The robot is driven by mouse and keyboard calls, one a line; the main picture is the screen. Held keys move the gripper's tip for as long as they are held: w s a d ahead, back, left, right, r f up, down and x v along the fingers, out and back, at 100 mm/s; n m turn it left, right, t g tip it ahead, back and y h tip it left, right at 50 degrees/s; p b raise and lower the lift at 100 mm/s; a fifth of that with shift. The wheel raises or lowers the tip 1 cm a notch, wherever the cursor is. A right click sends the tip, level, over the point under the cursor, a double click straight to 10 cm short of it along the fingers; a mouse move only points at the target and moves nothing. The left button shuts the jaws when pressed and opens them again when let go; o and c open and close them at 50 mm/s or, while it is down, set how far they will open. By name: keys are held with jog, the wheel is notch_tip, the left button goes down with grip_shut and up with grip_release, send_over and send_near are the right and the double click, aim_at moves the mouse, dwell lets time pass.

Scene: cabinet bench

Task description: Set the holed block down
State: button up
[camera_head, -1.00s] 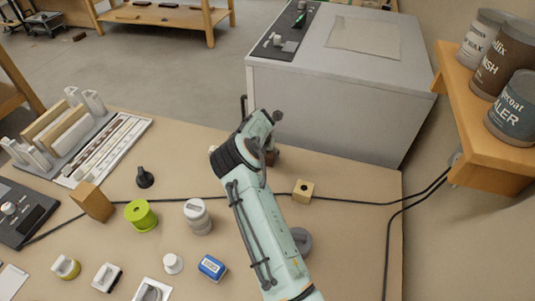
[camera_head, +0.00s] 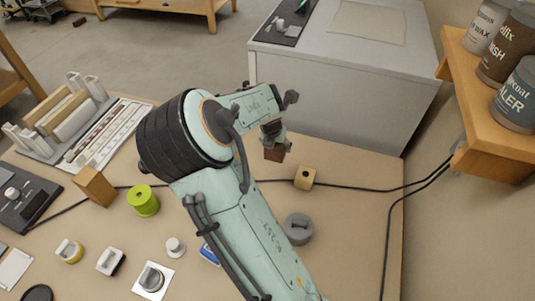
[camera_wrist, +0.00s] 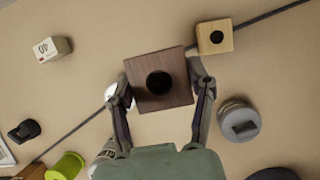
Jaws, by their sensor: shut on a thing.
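The dark brown holed block (camera_head: 274,153) is in my gripper (camera_head: 273,136), near the bench's far edge in the head view. In the wrist view the block (camera_wrist: 178,95) shows its square top with a round dark hole. My gripper (camera_wrist: 164,86) is shut on it, with one finger on each side. The block looks larger than the things on the bench and seems to be held above it. Its underside is hidden.
A small light wooden block with a hole (camera_head: 304,179) stands close by, also in the wrist view (camera_wrist: 215,38). A grey round lidded piece (camera_head: 298,229) stands nearer. A black cable (camera_head: 350,189) crosses the bench. A shelf with cans (camera_head: 490,150) is at right.

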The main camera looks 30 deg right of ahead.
jog(key=shift+s+m, duration=0.35)
jog(key=shift+m, duration=0.15)
jog(key=s+a+f+m+g+h, duration=0.1)
jog(key=s+a+f+m+g, duration=0.3)
jog(key=s+a+m, duration=0.55)
jog(key=shift+n+t, duration=0.4)
jog(key=shift+n, duration=0.45)
jog(key=f, duration=0.2)
jog(key=w+a+f, duration=0.1)
jog(key=f, duration=0.4)
jog(key=shift+w+a+f, duration=0.15)
jog(key=shift+w+f, duration=0.15)
jog(key=shift+f, duration=0.45)
jog(key=o, duration=1.2)
jog(key=shift+f, duration=0.1)
jog(key=shift+c, duration=0.2)
